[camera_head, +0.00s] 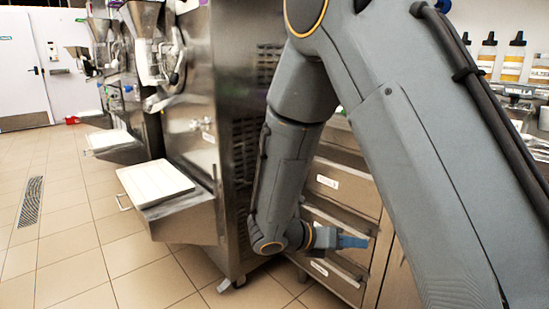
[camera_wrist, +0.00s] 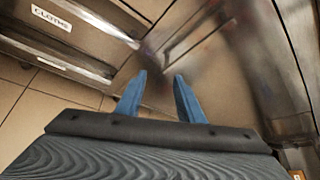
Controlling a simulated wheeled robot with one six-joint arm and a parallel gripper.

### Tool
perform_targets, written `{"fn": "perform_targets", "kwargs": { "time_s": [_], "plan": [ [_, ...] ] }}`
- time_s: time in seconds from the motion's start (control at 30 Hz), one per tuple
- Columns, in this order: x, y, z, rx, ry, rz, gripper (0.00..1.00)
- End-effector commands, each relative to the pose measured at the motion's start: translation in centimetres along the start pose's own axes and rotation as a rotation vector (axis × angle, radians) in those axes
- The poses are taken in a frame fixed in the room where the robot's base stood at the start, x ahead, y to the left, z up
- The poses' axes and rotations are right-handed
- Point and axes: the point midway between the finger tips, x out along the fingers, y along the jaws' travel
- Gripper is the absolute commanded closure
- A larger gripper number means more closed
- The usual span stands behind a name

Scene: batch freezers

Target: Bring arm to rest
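My arm stretches across the right half of the head view, bent at the elbow and reaching down beside the steel drawer cabinet. My gripper (camera_head: 352,242) has blue fingers and hangs low in front of the drawers. In the wrist view, the two blue fingers of my gripper (camera_wrist: 161,82) are apart with nothing between them. Beyond them are steel drawer fronts and the tiled floor. Part of the cabinet is hidden behind my arm in the head view.
A drawer labelled "CLOTHS" (camera_wrist: 52,17) is at upper left in the wrist view. A steel batch freezer (camera_head: 225,120) with a white-topped shelf (camera_head: 155,182) stands left of my arm. Sauce bottles (camera_head: 513,58) stand at back right. Tiled floor (camera_head: 80,240) at left is clear.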

Motion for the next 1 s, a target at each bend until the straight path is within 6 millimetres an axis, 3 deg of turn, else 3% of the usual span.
{"fn": "perform_targets", "kwargs": {
  "time_s": [0.1,0.2,0.5,0.9,1.0],
  "plan": [
    [-3.1,-3.5,-3.0,0.305,0.198,-0.017,0.66],
    [-6.0,-5.6,-5.9,0.566,0.368,-0.050,0.66],
    [-16.2,-8.6,-12.8,1.284,0.855,-0.245,0.66],
    [-24.7,-9.2,-15.2,1.796,1.250,-0.546,0.66],
    [-25.0,-10.1,-14.3,1.836,1.262,-0.583,0.66]
  ]
}}
